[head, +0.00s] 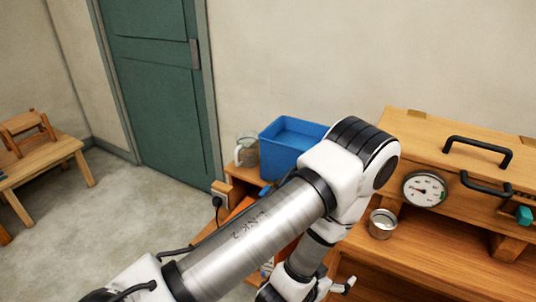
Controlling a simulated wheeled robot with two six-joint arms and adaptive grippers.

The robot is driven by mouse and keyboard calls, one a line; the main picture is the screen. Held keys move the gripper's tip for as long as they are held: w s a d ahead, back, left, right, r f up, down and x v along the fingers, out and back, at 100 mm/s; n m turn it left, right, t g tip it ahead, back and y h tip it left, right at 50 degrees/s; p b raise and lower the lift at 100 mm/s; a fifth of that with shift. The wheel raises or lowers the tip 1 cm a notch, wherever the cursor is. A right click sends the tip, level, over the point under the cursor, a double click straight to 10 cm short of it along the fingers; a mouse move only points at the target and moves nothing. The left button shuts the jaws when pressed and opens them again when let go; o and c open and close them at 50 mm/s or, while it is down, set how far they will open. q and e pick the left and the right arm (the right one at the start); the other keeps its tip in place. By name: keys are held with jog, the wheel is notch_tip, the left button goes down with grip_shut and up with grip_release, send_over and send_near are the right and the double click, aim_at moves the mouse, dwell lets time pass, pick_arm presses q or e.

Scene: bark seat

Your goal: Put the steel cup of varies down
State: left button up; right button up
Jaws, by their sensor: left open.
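A small steel cup (382,224) stands upright on the wooden bench, just in front of the cabinet with the round gauge. Something pale shows inside it, but I cannot tell what. My left arm crosses the middle of the view from the lower left and bends down at its elbow. My left gripper (336,290) is at the bottom edge, partly cut off, open, below and left of the cup and apart from it. I see nothing held in it. My right gripper is not in view.
A blue bin (290,148) and a glass jug (246,150) stand on the bench's left part, behind my arm. The wooden cabinet (460,150) has black handles, a dial gauge (424,189) and a teal knob (524,215). Bare bench surface (440,245) lies right of the cup.

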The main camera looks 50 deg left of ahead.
pick_arm(q)
jog(key=s+a+f+g, duration=0.1)
jog(key=s+f+g, duration=0.5)
jog(key=s, duration=0.5)
jog(key=s+a+f+n+g, duration=0.1)
jog(key=s+a+f+g, duration=0.1)
jog(key=s+f+g, duration=0.5)
jog(key=s+f, duration=0.2)
jog(key=s, duration=0.1)
jog(key=shift+s+a+f+y, duration=0.2)
jog(key=shift+s+y, duration=0.1)
jog(key=shift+s, duration=0.1)
